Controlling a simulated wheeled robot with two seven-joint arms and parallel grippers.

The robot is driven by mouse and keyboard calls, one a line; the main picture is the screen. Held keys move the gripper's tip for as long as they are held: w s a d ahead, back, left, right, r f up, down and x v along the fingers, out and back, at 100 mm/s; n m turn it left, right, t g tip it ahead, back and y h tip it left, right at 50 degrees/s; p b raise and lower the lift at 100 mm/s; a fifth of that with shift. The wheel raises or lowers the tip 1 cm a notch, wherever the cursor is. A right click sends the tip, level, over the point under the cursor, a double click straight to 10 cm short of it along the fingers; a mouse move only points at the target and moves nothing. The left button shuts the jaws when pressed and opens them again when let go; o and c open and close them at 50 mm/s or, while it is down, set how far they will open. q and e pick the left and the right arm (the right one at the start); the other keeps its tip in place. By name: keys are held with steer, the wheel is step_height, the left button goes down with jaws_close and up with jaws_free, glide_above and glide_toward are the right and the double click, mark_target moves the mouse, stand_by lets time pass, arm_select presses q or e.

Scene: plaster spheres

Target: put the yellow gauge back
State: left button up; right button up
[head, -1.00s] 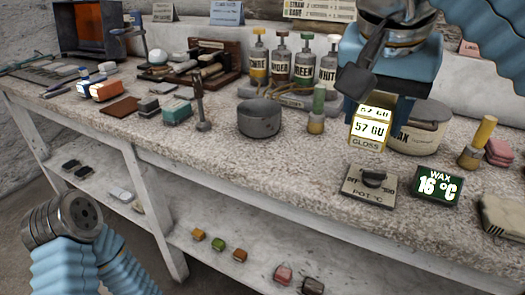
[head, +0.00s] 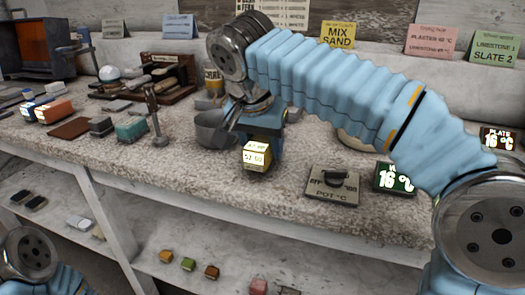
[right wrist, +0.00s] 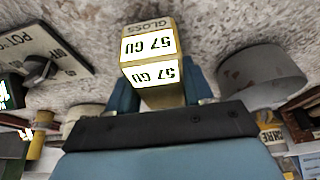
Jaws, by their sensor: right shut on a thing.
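The yellow gauge (head: 257,156) is a small box with lit faces reading "57 GU" and a "GLOSS" label. It hangs from my right gripper (head: 262,140), just right of the grey pot (head: 212,130) in the head view. In the right wrist view the gauge (right wrist: 152,50) sits between the blue fingers of my right gripper (right wrist: 160,92), its readout upside down. Its lower end is near the bench top (head: 230,183); I cannot tell whether it touches. My left gripper is out of view.
A pot control plate (head: 330,200) and a green wax display (head: 392,178) stand to the right. My right arm hides much of the back. Bench in front of the gauge is clear.

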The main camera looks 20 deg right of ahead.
steer(key=shift+f, duration=0.55)
steer(key=shift+f, duration=0.1)
steer(key=o, duration=1.2)
steer(key=shift+s+r, duration=0.1)
steer(key=shift+r, duration=0.2)
steer(key=p+v, duration=0.3)
steer(key=v, duration=0.8)
steer(key=shift+s+a+r, duration=0.2)
steer(key=shift+r, duration=0.1)
